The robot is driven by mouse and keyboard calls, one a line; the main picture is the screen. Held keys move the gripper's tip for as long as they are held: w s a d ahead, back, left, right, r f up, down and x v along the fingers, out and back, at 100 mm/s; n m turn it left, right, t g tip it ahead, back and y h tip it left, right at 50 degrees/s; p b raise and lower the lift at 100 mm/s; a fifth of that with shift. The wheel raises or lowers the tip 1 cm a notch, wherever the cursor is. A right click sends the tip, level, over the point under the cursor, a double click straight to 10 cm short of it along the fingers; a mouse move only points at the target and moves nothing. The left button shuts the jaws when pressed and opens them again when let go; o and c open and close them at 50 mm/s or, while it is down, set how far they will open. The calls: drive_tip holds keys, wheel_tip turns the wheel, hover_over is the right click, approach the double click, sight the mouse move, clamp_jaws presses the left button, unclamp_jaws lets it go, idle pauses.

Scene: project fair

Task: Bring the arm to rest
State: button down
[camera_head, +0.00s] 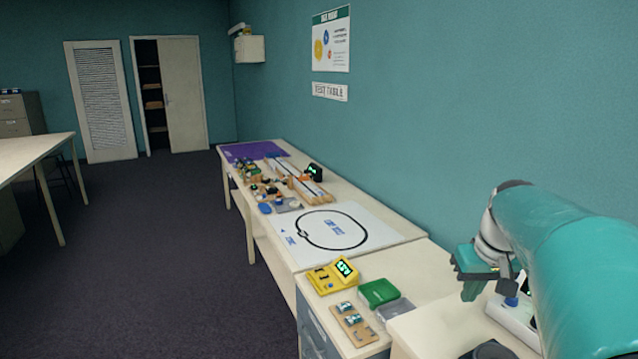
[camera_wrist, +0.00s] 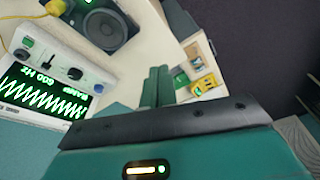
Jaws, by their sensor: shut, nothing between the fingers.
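My gripper (camera_head: 471,291) hangs at the right of the head view, below my teal arm. Its fingers point down and sit above the right end of the counter, apart from the things there. In the wrist view my gripper (camera_wrist: 158,72) shows its two teal fingers side by side, closed with nothing between them. The arm is bent and raised in front of the teal wall.
A signal generator (camera_wrist: 45,78) with a green wave screen and a dark speaker (camera_wrist: 103,27) lie near my gripper. A yellow meter (camera_head: 334,277), green box (camera_head: 379,292) and wooden parts board (camera_head: 353,325) stand left of it. Dark floor (camera_head: 170,270) is clear.

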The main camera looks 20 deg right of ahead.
drive_tip(key=s+a+f+n+t, duration=0.1)
drive_tip(key=s+a, duration=0.2)
drive_tip(key=a, duration=0.6)
drive_tip(key=s+a+f+n, duration=0.1)
drive_tip(key=s+a, duration=0.3)
drive_tip(key=a, duration=0.5)
drive_tip(key=s+a+f+t, duration=0.1)
drive_tip(key=s+a, duration=0.3)
drive_tip(key=a, duration=0.4)
drive_tip(key=shift+a+f+n+t, duration=0.3)
drive_tip(key=shift+a+f+n, duration=0.1)
drive_tip(key=shift+f, duration=0.3)
